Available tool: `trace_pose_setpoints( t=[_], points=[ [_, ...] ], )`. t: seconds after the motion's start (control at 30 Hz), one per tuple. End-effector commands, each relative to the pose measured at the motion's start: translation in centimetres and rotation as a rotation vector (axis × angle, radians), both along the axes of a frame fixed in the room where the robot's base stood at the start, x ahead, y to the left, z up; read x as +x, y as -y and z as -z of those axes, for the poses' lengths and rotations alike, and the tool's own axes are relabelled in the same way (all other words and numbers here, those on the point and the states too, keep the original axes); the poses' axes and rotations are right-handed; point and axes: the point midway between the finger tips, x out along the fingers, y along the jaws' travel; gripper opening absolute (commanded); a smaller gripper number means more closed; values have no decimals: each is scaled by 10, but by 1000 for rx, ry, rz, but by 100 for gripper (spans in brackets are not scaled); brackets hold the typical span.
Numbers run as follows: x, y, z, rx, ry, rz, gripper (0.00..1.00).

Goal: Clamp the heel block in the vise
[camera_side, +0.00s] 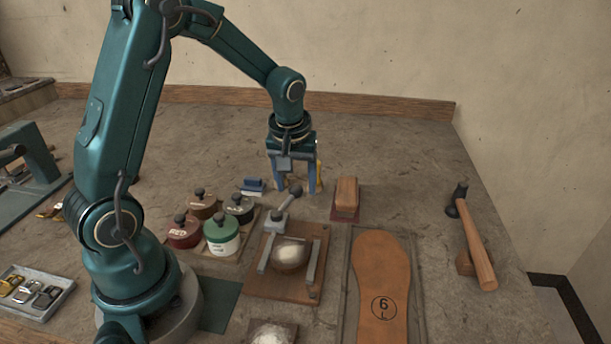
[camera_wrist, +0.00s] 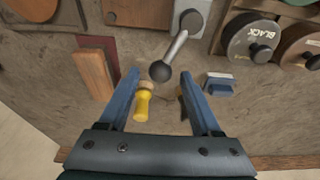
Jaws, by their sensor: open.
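The vise (camera_side: 258,283) is a brown board with two grey jaws and a lever ending in a dark ball knob. A round brown piece with a whitish top (camera_side: 291,254) sits between the jaws; I cannot tell whether they touch it. A brown wooden block (camera_side: 346,193), likely the heel block, lies on a dark red pad right of the vise's back end. The block also shows at left in the wrist view (camera_wrist: 94,75). My gripper (camera_side: 298,190) is open and empty behind the vise. In the wrist view, the lever knob (camera_wrist: 160,71) shows just beyond my fingertips.
A yellow-handled tool (camera_wrist: 142,103) shows between my fingers. A small blue item (camera_side: 253,185) lies left of my gripper. Lidded pots (camera_side: 222,234) stand left of the vise. A sole (camera_side: 382,290) lies to its right. A hammer (camera_side: 475,238) lies far right.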

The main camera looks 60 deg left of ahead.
Motion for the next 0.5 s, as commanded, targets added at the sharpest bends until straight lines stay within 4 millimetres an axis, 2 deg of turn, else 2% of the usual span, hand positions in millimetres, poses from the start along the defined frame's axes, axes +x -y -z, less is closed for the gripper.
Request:
trace_pose_setpoints(
  t=[0.5],
  points=[
    [1, 0, -38, 0, 3, -1, 65]
  ],
)
